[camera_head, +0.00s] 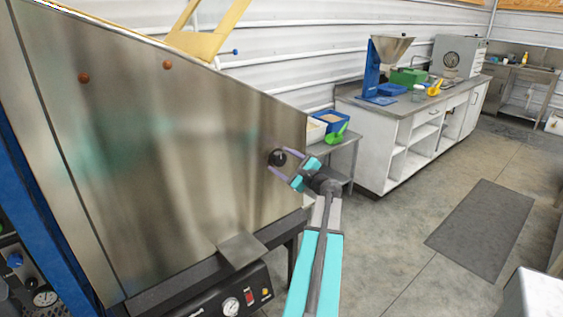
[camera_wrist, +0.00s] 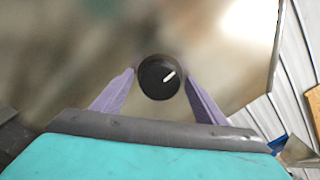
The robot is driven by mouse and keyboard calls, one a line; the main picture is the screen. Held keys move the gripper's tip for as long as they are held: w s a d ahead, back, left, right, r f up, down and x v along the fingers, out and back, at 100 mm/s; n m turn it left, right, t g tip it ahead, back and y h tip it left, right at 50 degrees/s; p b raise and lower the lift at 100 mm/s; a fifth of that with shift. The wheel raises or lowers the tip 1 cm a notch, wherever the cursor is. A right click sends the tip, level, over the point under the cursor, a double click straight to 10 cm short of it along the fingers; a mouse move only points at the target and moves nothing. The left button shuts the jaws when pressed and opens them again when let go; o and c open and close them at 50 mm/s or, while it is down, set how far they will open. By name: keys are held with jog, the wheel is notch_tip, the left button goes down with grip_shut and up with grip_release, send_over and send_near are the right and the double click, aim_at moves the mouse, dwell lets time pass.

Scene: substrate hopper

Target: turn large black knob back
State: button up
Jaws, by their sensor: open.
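The large black knob (camera_head: 277,157) is on the steel side panel of the hopper (camera_head: 170,150), near its right edge. In the wrist view the fingers (camera_wrist: 159,80) stand to the left and right of the knob. A small gap shows on each side; I cannot tell whether either finger touches it.
A control box (camera_head: 230,303) with a gauge and red switch sits below the panel, under a small metal ledge (camera_head: 242,247). A small table with a blue bin (camera_head: 331,121) and green scoop stands behind my gripper. Floor at right is open, with a dark mat (camera_head: 482,232).

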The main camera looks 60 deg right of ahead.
jog(key=shift+w, duration=0.1)
jog(key=c, duration=1)
jog(key=shift+c, duration=0.2)
